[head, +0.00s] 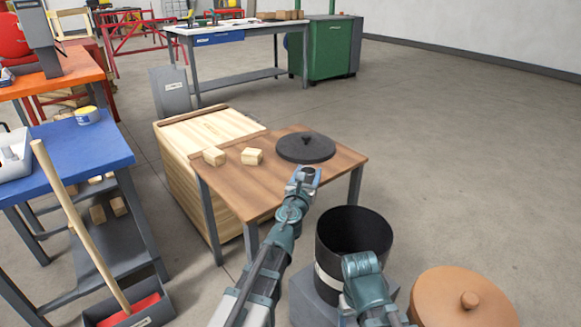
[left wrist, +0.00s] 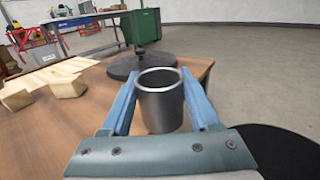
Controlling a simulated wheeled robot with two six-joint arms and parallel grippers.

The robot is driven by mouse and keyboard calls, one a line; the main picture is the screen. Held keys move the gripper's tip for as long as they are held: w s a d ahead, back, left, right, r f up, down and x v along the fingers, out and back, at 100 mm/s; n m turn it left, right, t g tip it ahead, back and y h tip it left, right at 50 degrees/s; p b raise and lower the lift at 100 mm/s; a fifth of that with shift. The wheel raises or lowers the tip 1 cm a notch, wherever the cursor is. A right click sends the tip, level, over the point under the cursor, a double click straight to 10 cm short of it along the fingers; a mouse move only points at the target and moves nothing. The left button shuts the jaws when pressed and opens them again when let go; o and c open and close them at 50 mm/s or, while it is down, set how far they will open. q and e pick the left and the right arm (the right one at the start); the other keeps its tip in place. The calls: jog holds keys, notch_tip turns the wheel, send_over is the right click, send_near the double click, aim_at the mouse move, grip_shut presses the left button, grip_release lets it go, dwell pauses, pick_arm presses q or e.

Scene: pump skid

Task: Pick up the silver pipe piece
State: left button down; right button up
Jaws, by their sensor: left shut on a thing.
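The silver pipe piece (left wrist: 160,102) is a short, hollow, grey metal cylinder with its open rim facing up in the left wrist view. My left gripper (left wrist: 162,108) is shut on it, with one blue finger on each side. In the head view, my left gripper (head: 305,174) is at the front right part of the brown wooden table (head: 270,190), in front of the black round lid. The pipe piece is small there, between the fingers. Whether its bottom touches the table cannot be told. My right arm shows at the bottom, but its gripper does not show.
The black lid (head: 306,147) and two wooden blocks (head: 252,156) (head: 214,156) lie on the table. A black bin (head: 353,232) stands in front, beside a brown round lid (head: 465,298). A blue workbench (head: 80,150) is at left. Open floor lies at right.

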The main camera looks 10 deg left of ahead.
pick_arm(q)
jog(key=d, duration=0.1)
jog(key=s+d, duration=0.1)
jog(key=d, duration=0.1)
jog(key=s+d, duration=0.1)
jog(key=d, duration=0.1)
jog(key=shift+s+d+r, duration=0.1)
jog(key=shift+d+r, duration=0.1)
jog(key=shift+r, duration=0.05)
